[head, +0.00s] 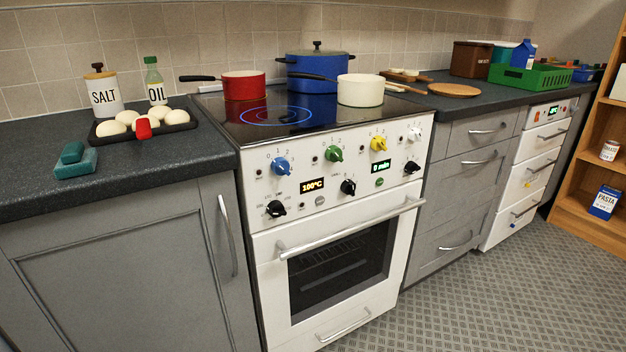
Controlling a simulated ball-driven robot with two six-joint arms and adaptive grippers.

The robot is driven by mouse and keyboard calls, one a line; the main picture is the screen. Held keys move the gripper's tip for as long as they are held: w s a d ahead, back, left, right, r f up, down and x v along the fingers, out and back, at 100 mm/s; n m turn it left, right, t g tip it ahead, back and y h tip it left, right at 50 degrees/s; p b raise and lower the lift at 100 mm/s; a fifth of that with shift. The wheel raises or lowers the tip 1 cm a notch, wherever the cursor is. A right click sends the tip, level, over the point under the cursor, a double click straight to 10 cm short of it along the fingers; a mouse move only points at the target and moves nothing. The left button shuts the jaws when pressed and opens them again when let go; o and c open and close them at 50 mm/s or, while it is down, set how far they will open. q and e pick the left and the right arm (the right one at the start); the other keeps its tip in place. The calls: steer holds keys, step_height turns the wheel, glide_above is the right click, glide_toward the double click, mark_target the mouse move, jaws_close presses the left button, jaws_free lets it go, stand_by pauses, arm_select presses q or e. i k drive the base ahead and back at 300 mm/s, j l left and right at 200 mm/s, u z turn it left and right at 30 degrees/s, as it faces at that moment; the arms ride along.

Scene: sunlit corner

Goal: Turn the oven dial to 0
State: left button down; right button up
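The white oven (338,222) stands in the middle of the head view with its door closed. Its panel has a blue dial (281,166), a green dial (334,153), a yellow dial (379,143) and a white dial (414,134) in the upper row. Below are a left black dial (276,208), a middle black dial (348,187) and a right black dial (411,167). The orange display (313,185) reads 100°C. The green display (381,166) seems to read 0 min. The black dials' markings are too small to read surely. Neither gripper is in view.
The oven door handle (350,230) sticks out below the panel. A blue ring glows on the hob (240,128) near a red pan (244,86), a blue pot (318,70) and a cream pan (360,90). Grey patterned floor (470,295) is clear at the right front.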

mark_target(276, 209)
steer(key=i+l+u, duration=0.15)
steer(key=l, duration=0.2)
steer(key=i+l+u, duration=0.2)
steer(key=l, duration=0.2)
steer(key=i+l+u, duration=0.15)
steer(key=l, duration=0.2)
